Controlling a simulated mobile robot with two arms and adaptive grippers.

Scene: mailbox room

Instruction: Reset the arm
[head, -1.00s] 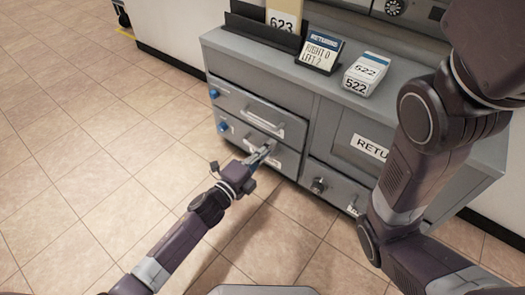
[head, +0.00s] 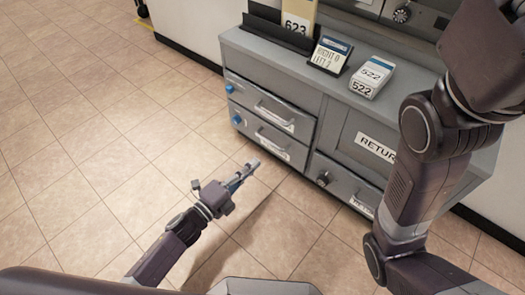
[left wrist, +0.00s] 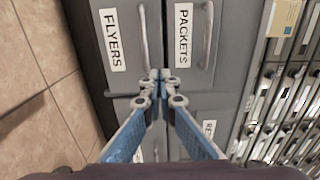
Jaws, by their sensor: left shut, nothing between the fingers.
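My left gripper (head: 243,176) is shut and empty, held over the floor in front of the grey cabinet (head: 312,148). It is apart from the drawers. In the left wrist view its fingertips (left wrist: 159,75) meet in front of the drawers labelled FLYERS (left wrist: 115,40) and PACKETS (left wrist: 184,36). My right arm (head: 415,150) rises along the right side of the head view, bent, and its gripper is out of view.
The cabinet drawers look closed. On its top stand a card marked 623 (head: 298,22), a sign (head: 330,56) and a box marked 522 (head: 370,78). A RETURN label (head: 376,148) marks the right panel. The tiled floor (head: 90,150) at left is clear.

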